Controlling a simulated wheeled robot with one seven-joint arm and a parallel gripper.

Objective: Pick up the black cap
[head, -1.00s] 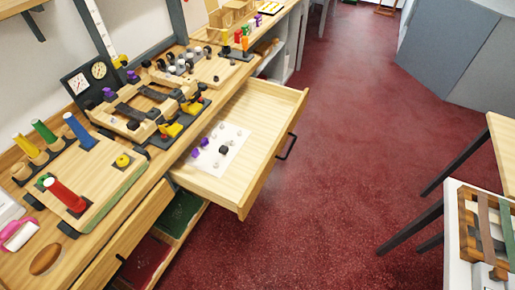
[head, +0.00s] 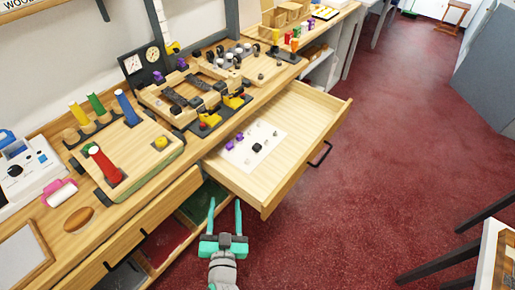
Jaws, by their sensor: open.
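A small black piece, which looks like the black cap (head: 257,147), lies on a white sheet (head: 268,134) inside the open wooden drawer (head: 291,113). Purple pieces (head: 234,141) and several small grey or clear pieces lie around it on the sheet. My gripper (head: 225,204), with teal fingers, is open and empty at the bottom of the head view. It is in front of the drawer's near corner, apart from the cap. Nothing covers the cap.
The counter left of the drawer holds a wooden board (head: 141,173) with a red cylinder (head: 104,164), and a wooden rack (head: 180,100). The drawer's front wall and black handle (head: 320,154) jut over the red floor (head: 400,150), which is open to the right.

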